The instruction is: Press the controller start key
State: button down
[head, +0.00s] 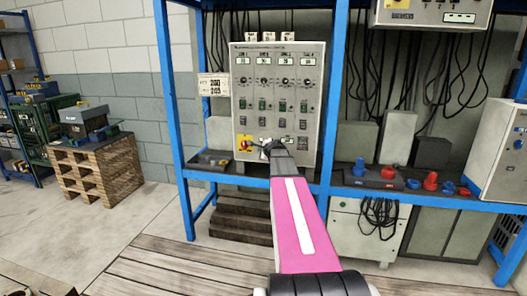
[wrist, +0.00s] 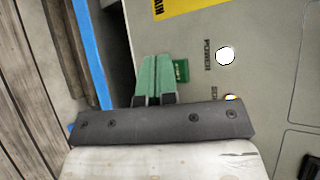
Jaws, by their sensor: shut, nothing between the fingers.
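The controller (head: 278,95) is a grey upright panel on the blue rack in the head view, with rows of displays, knobs and green switches. In the wrist view its grey face (wrist: 262,95) fills the right side. A small green key (wrist: 182,70) with faint, unreadable lettering sits on this face, probably the start key. My gripper (wrist: 157,58) has its two green fingers together and empty, their tips just left of the green key. I cannot tell whether they touch the panel. In the head view my gripper (head: 268,143) is at the panel's lower edge, its fingertips hard to make out.
A yellow main-switch plate (wrist: 190,8) and a white round light (wrist: 225,56) marked POWER are near the green key. A blue rack post (head: 172,100) stands left of the controller. Red and blue parts (head: 388,170) lie on the shelf to the right.

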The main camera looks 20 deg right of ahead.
dwell(0.3)
jog(key=s+a, duration=0.2)
jog(key=s, duration=0.2)
jog(key=shift+s+a, duration=0.1)
jog(key=shift+a, duration=0.3)
dwell(0.7)
